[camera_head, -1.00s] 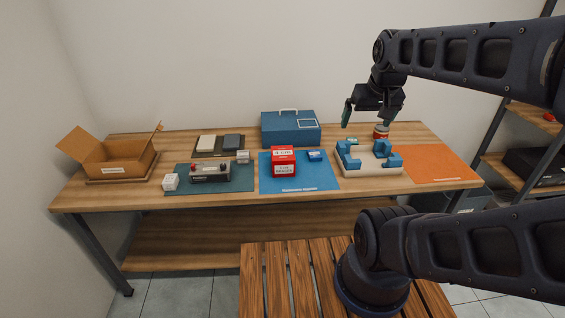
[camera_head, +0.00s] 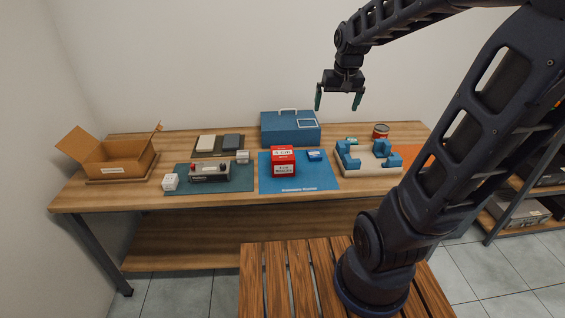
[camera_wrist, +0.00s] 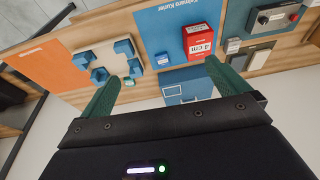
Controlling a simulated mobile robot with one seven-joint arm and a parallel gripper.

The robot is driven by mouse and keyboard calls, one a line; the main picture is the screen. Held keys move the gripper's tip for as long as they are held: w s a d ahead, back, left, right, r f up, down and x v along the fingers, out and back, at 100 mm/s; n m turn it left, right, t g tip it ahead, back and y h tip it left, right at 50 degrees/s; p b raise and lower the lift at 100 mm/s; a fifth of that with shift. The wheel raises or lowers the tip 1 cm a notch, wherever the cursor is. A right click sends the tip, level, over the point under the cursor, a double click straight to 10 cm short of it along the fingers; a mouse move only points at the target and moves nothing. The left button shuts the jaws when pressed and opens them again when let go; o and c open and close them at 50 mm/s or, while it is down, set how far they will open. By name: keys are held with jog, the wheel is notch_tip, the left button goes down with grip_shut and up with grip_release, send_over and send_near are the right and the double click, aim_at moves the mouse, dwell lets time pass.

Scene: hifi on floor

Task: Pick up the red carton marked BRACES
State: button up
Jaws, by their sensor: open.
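The red carton (camera_head: 283,161) stands upright on the blue mat (camera_head: 320,184) near the middle of the table. It has white labels; the lower one is too small to read surely, the upper reads "4 cm". The carton also shows in the wrist view (camera_wrist: 199,41), beyond the fingers. My gripper (camera_head: 338,103) is open and empty, fingers pointing down, high above the back of the table. It is up and to the right of the carton. In the wrist view my gripper (camera_wrist: 167,88) shows two green fingers spread apart with nothing between them.
A blue toolbox (camera_head: 290,128) stands behind the carton. A small blue box (camera_head: 315,156) lies right of the carton. A white fixture with blue blocks (camera_head: 368,158) and a red can (camera_head: 380,131) stand further right. A grey device (camera_head: 210,171) and an open cardboard box (camera_head: 118,158) are left.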

jog(key=w+a+f+g, duration=0.2)
jog(key=w+a+f, duration=0.4)
jog(key=w+f, duration=0.5)
jog(key=g, duration=0.1)
send_near(282, 152)
jog(key=shift+d+f, duration=0.3)
jog(key=shift+f, duration=0.05)
jog(key=shift+w+a+f, duration=0.25)
jog(key=shift+f, duration=0.25)
notch_tip(282, 152, down, 5)
jog(key=shift+f, duration=0.25)
jog(key=shift+s+a+f, duration=0.1)
jog(key=shift+s+f, duration=0.15)
jog(key=shift+f, duration=1.05)
jog(key=shift+s+f, duration=0.2)
jog(key=shift+f, duration=1.1)
jog(key=c, duration=1)
jog(key=shift+r, duration=0.1)
